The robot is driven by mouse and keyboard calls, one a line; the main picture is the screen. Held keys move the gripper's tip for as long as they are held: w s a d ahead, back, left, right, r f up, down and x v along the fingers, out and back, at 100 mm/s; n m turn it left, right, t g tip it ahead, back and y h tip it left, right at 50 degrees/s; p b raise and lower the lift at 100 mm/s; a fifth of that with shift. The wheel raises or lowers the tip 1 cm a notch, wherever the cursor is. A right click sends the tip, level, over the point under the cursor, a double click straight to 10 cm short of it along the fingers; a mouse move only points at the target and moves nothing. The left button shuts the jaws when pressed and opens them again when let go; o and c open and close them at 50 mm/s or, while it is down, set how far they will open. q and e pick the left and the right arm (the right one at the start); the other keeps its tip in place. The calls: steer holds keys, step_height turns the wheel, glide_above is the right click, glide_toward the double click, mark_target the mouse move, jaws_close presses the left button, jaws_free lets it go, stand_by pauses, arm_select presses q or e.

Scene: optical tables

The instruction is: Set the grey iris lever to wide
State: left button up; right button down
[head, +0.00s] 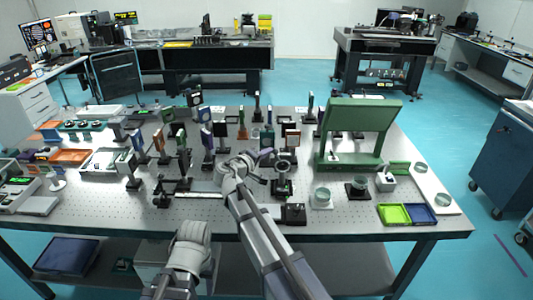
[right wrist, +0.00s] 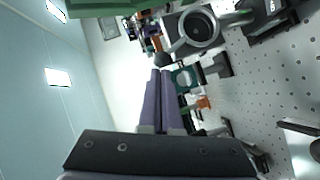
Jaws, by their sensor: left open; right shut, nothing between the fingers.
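The grey iris (head: 282,186) stands upright on a post near the middle of the front table. In the right wrist view its ring (right wrist: 214,27) is at the top, with a lever (right wrist: 178,46) ending in a dark round knob (right wrist: 162,60). My right gripper (head: 268,154) is just behind and left of the iris in the head view. Its purple fingers (right wrist: 160,72) are shut and empty, with tips right by the knob; I cannot tell whether they touch. My left gripper (head: 190,232) is low at the table's front edge; its fingers are hard to make out.
Several posts and mounts crowd the table left of the iris. A black block (head: 293,214) is in front of it. A large green panel (head: 357,118) stands to the right, near glass dishes (head: 323,195) and a yellow-green tray (head: 394,214).

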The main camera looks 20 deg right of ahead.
steer(key=shift+s+d+r+p, duration=0.1)
steer(key=shift+d+r+p, duration=0.2)
steer(key=shift+p, duration=0.25)
steer(key=shift+m, duration=0.3)
steer(key=s+d+r+m+y+p, duration=0.1)
steer(key=s+d+m+y+p, duration=0.1)
steer(key=d+m+y+p, duration=0.2)
steer(key=d+y+p, duration=0.1)
steer(key=d+p, duration=0.2)
steer(key=shift+d+m+y, duration=0.25)
steer(key=shift+m+y, duration=0.05)
steer(key=shift+m, duration=0.1)
steer(key=shift+r, duration=0.15)
steer(key=shift+r+p, duration=0.75)
steer(key=shift+p, duration=0.1)
